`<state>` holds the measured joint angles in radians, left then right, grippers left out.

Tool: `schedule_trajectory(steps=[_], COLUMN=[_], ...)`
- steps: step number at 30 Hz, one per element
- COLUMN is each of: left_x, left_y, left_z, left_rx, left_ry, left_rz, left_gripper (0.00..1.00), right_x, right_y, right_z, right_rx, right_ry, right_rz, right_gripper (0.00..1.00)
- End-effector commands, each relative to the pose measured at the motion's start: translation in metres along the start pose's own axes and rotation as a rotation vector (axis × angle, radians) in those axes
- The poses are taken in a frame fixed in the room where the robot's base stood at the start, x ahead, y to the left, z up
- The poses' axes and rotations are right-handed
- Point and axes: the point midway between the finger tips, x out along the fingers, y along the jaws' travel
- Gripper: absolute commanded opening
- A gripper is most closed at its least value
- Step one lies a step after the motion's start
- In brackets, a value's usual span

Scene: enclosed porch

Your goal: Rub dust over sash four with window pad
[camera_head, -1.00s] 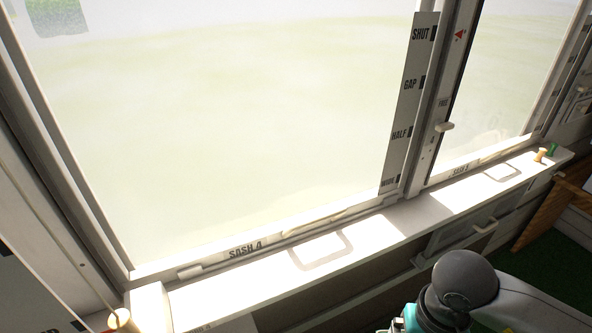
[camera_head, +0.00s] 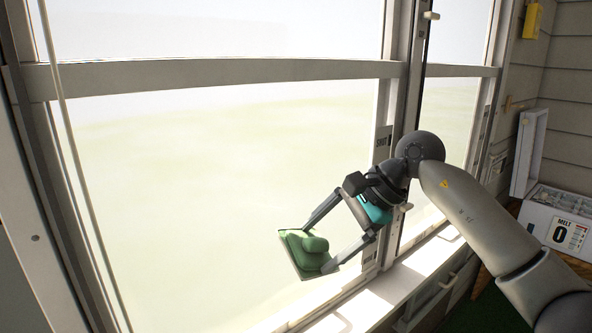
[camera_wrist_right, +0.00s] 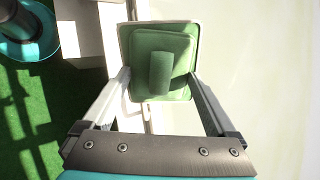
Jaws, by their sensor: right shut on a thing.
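The green window pad (camera_head: 291,244) is in my right gripper (camera_head: 318,248), whose two fingers close on its sides. The pad is tilted in front of the large lower pane of sash four (camera_head: 190,190); I cannot tell whether it touches the glass. In the right wrist view the pad (camera_wrist_right: 136,38) shows its back with a raised green grip, between the fingertips of my right gripper (camera_wrist_right: 159,80). The pane is bright and washed out, and I cannot make out clear dust on it. My left gripper is out of view.
A white sill (camera_head: 375,302) runs below the panes. A window post (camera_head: 397,110) stands right of sash four, and a horizontal rail (camera_head: 220,72) crosses above it. A cord (camera_head: 72,165) hangs at the left.

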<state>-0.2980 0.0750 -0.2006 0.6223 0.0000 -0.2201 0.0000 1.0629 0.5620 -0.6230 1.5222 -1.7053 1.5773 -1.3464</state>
Motion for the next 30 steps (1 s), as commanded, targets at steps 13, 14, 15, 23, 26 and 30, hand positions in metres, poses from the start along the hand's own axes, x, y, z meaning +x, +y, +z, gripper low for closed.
schedule_trajectory(steps=[13,14,15,23,26,30], left_x=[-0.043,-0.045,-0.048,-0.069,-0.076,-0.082], left_y=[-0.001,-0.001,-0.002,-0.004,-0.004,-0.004], left_z=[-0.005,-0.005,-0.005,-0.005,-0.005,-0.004], left_rx=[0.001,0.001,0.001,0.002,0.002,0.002], left_ry=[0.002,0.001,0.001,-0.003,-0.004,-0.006], left_rz=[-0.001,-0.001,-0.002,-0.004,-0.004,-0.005], left_gripper=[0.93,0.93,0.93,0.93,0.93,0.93], right_x=[-0.155,-0.166,-0.18,-0.274,-0.305,-0.334], right_y=[-0.144,-0.151,-0.16,-0.207,-0.219,-0.228], right_z=[0.107,0.114,0.124,0.193,0.217,0.24], right_rx=[0.319,0.326,0.334,0.337,0.325,0.31], right_ry=[-0.031,-0.032,-0.036,-0.079,-0.105,-0.137], right_rz=[-0.661,-0.694,-0.738,-0.959,-1.009,-1.044], right_gripper=[0.22,0.22,0.22,0.22,0.22,0.22])
